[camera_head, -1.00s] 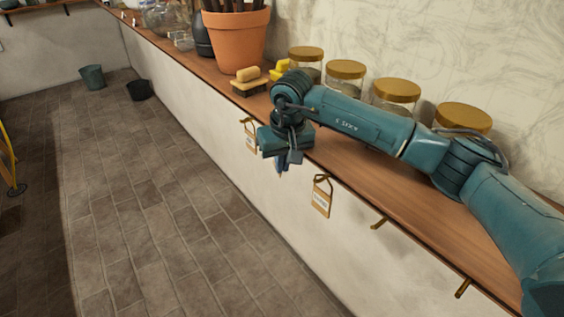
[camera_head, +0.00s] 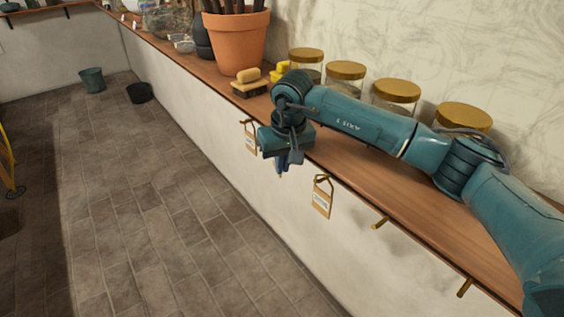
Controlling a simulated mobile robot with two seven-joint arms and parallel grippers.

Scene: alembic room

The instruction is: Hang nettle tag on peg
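Two paper tags hang from pegs on the shelf's front edge. One tag (camera_head: 250,140) hangs left of my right gripper, and the other tag (camera_head: 321,200) hangs to its lower right. Their lettering is too small to read, so I cannot tell which is the nettle tag. Two bare pegs, one nearer (camera_head: 465,287) and one farther (camera_head: 381,222), stick out further right. My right gripper (camera_head: 281,173) points down just in front of the shelf edge, between the two hanging tags. Its fingertips are small and partly hidden, and I cannot tell whether they hold anything. My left gripper is not in view.
The wooden shelf (camera_head: 400,190) carries several gold-lidded jars, a terracotta pot (camera_head: 236,42) with dark sticks, and a brush (camera_head: 248,83). The floor in front is clear.

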